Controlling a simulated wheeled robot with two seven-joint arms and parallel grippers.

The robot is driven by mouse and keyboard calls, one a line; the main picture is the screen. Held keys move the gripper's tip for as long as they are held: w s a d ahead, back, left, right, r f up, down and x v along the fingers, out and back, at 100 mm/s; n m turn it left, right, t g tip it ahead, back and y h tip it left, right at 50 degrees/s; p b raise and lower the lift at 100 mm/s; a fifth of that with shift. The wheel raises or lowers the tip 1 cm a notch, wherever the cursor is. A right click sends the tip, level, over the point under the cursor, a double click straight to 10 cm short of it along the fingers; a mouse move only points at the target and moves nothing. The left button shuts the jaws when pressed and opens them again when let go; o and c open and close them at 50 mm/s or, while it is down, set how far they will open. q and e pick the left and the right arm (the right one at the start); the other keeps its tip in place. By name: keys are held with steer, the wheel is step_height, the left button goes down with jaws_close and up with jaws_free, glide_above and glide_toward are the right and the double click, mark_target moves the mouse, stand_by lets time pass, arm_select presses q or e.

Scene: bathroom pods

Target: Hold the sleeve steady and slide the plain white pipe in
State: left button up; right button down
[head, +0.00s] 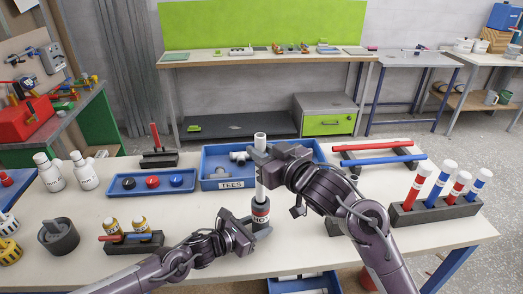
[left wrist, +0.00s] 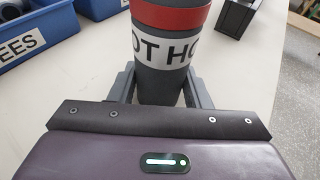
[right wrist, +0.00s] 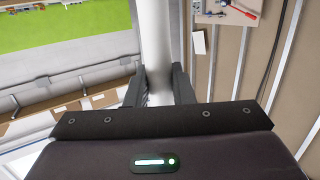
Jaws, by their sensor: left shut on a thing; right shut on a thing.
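The sleeve (head: 261,209) is a dark upright tube with a red band and a white label reading HOT; it fills the middle of the left wrist view (left wrist: 168,50). My left gripper (head: 255,230) is shut on the sleeve below its label. The plain white pipe (head: 260,142) stands upright directly above the sleeve. My right gripper (head: 264,163) is shut on the pipe, which also shows between its fingers in the right wrist view (right wrist: 156,45). The pipe's lower part meets the sleeve's top in the head view; how deep it sits inside cannot be told.
A blue TEES bin (head: 213,183) stands just behind the sleeve. A blue tray (head: 122,186) of coloured caps lies to its left. A rack (head: 435,210) with red and blue tubes stands at right. Red and blue pipes (head: 384,160) lie on a stand behind my right arm.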

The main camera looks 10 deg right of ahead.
mark_target(263, 194)
steer(key=shift+f, duration=0.1)
steer(key=shift+f, duration=6.45)
steer(key=c, duration=1.2)
jaws_free()
steer(key=shift+o, duration=0.2)
steer(key=v, duration=1.2)
arm_select(q)
steer(key=o, duration=1)
steer(key=shift+o, duration=0.2)
